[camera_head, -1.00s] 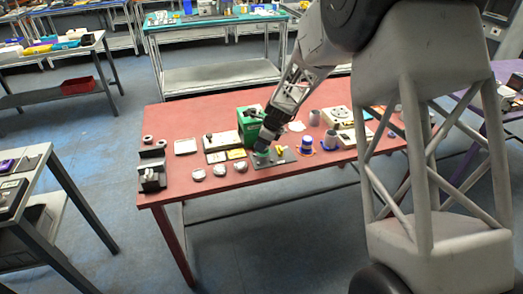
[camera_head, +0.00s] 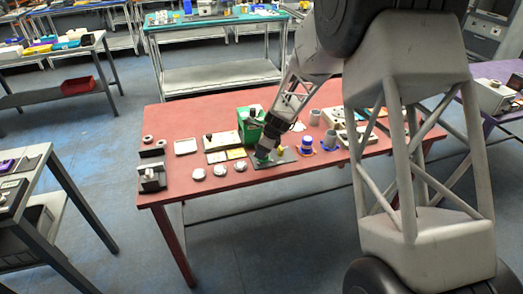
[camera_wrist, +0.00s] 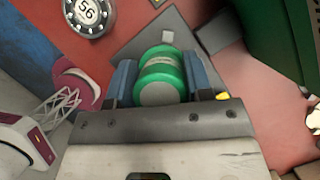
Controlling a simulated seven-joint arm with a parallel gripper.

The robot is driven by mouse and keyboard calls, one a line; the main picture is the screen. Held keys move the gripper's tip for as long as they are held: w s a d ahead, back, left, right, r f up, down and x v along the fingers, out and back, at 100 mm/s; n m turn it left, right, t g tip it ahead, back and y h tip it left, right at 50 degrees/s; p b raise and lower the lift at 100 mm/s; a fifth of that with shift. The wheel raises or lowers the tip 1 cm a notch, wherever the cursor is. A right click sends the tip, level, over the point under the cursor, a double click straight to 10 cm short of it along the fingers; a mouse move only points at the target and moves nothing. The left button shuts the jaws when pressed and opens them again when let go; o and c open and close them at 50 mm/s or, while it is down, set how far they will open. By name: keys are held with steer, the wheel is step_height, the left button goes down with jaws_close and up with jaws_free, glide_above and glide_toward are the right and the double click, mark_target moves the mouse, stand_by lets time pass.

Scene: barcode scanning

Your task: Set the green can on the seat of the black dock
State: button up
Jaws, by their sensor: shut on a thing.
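The green can (camera_wrist: 162,72) lies between the two blue-grey fingers of my gripper (camera_wrist: 163,82) in the wrist view, held from both sides. In the head view the can (camera_head: 262,155) shows small and partly hidden under my gripper (camera_head: 264,151). Below it is a flat dark grey plate (camera_head: 284,158), also visible behind the can in the wrist view (camera_wrist: 130,52). I cannot tell whether the can touches this plate. A black and grey dock-like fixture (camera_head: 152,176) stands at the table's left end, apart from my gripper.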

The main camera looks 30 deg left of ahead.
steer(key=shift+f, duration=0.1)
steer(key=o, duration=1)
steer(key=v, duration=1.2)
stand_by(0.5)
